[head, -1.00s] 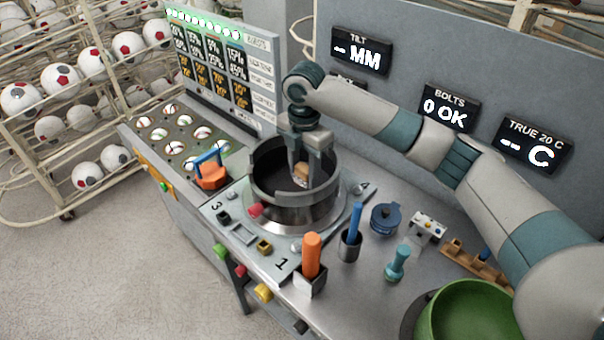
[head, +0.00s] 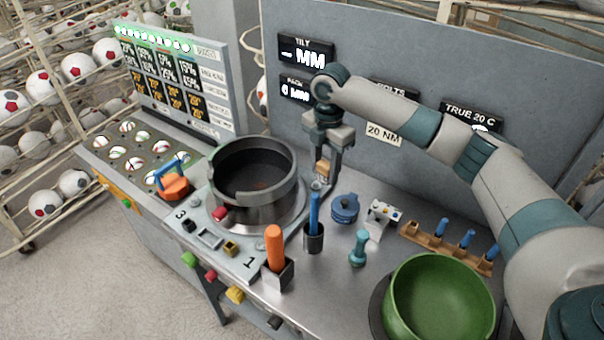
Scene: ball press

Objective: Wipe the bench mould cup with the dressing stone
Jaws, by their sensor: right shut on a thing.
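The mould cup (head: 285,185) is a dark grey metal ring with an open top, standing on the bench plate at the centre left. Its dark inner floor shows a small brownish mark. My right gripper (head: 325,172) is upright, just right of the cup and outside its wall. It is shut on the dressing stone (head: 323,167), a small tan block partly hidden by the fingers. The stone is apart from the cup's inside; I cannot tell how high it is above the bench. My left gripper is not in view.
An orange-handled tool (head: 274,247) and a blue-handled tool in a holder (head: 313,238) stand in front. A blue lidded pot (head: 344,208), a teal stamp (head: 358,249) and a green bowl (head: 440,295) lie to the right. An orange block with a blue handle (head: 173,186) is left.

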